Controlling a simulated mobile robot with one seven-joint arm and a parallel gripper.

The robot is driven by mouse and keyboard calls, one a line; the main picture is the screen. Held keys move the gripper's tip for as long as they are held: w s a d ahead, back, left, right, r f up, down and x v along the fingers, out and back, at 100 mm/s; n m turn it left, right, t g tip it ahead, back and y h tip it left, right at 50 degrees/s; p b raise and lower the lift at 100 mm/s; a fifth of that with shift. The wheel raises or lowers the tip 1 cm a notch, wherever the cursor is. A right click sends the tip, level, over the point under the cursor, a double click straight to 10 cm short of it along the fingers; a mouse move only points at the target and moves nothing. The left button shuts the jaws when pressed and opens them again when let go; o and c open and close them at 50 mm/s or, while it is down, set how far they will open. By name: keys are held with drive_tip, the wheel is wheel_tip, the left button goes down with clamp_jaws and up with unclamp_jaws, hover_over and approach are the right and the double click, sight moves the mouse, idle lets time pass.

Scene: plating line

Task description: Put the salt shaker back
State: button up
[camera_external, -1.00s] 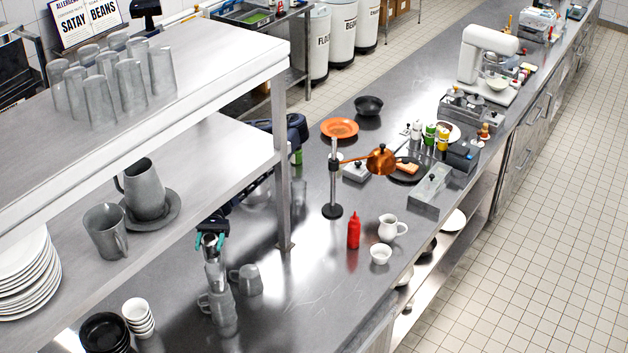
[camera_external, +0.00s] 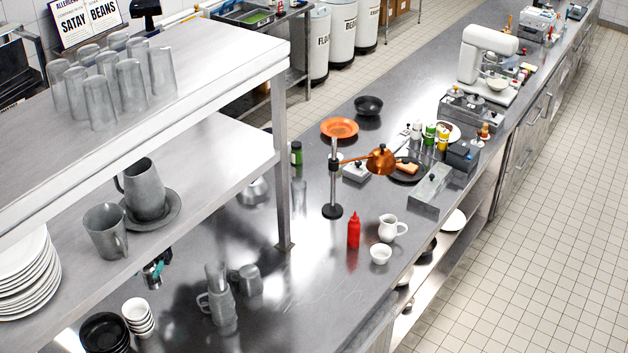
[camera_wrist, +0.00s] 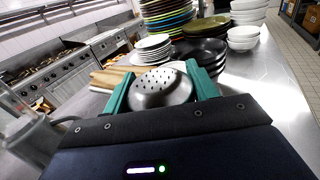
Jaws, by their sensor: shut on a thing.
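The salt shaker (camera_wrist: 160,88) shows in the wrist view as a shiny metal dome with dark holes, seen from its top. My gripper (camera_wrist: 159,77) is shut on it, with one teal finger on each side. In the external view my gripper (camera_external: 154,270) shows just below the lower shelf's front edge, at the left part of the counter. The shelf hides most of my arm there. The shaker is small and dark in that view, and its base cannot be made out.
Stacked plates (camera_wrist: 153,47), dark bowls (camera_wrist: 203,53) and wooden boards (camera_wrist: 108,78) stand ahead in the wrist view. In the external view, grey mugs (camera_external: 250,280) stand right of my gripper; black bowls (camera_external: 105,333) and white cups (camera_external: 138,317) stand in front. A shelf post (camera_external: 283,180) rises from the counter.

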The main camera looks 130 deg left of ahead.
wheel_tip(320, 180, down, 10)
drive_tip(key=shift+d+r, duration=0.1)
idle(0.4)
drive_tip(key=o, duration=1.2)
drive_tip(key=shift+f, duration=0.2)
drive_tip(key=shift+r, duration=0.15)
drive_tip(key=v, duration=1.2)
